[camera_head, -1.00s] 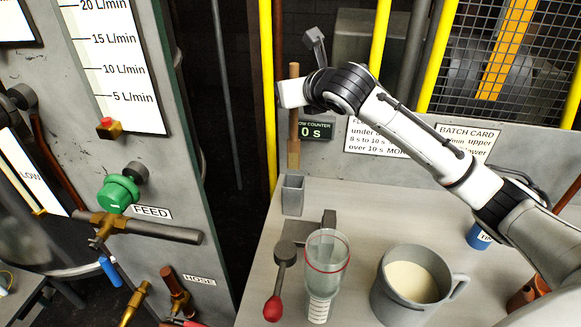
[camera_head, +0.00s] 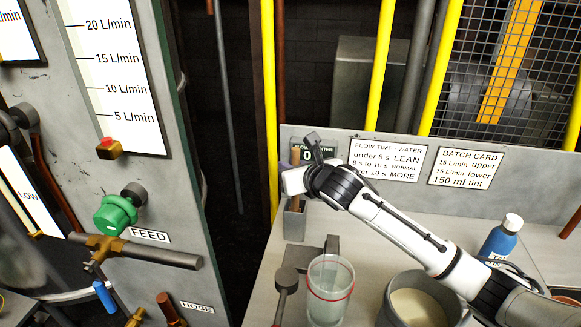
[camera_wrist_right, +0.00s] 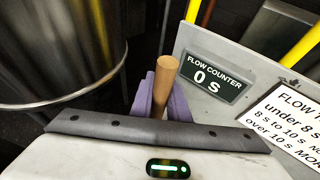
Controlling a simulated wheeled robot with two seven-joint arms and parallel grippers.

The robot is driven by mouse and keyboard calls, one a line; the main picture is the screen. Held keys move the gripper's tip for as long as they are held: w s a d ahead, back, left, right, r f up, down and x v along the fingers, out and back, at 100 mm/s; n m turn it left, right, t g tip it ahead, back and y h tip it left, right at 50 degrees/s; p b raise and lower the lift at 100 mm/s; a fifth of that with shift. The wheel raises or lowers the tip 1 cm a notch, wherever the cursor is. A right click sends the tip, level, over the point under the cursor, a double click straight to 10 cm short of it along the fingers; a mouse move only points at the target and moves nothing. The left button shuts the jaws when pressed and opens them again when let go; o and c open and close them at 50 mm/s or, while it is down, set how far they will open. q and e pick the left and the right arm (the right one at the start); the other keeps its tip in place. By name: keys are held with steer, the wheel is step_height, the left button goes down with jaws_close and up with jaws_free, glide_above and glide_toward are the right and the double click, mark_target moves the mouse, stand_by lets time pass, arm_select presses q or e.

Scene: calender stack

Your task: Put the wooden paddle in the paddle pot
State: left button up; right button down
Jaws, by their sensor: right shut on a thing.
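The wooden paddle (camera_wrist_right: 164,85) is upright between the purple fingers of my right gripper (camera_wrist_right: 163,103) in the wrist view. In the head view the paddle's top (camera_head: 295,157) shows just above my right gripper (camera_head: 291,181), which is shut on it. The small grey square paddle pot (camera_head: 295,225) stands on the bench directly below the gripper. The paddle's lower part goes down to the pot's mouth and looks to be inside it; how deep is hidden. My left gripper is not in view.
A clear cup with a red ring (camera_head: 330,290) and a grey mug of pale liquid (camera_head: 415,305) stand in front. A blue bottle (camera_head: 498,240) is at the right. The flow counter (camera_wrist_right: 214,77) and signs are on the panel behind. The feed cabinet (camera_head: 160,240) is at the left.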

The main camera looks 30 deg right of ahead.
steer(key=c, duration=1.7)
jaws_free()
steer(key=shift+f, duration=0.15)
steer(key=v, duration=1.2)
steer(key=shift+p, duration=0.3)
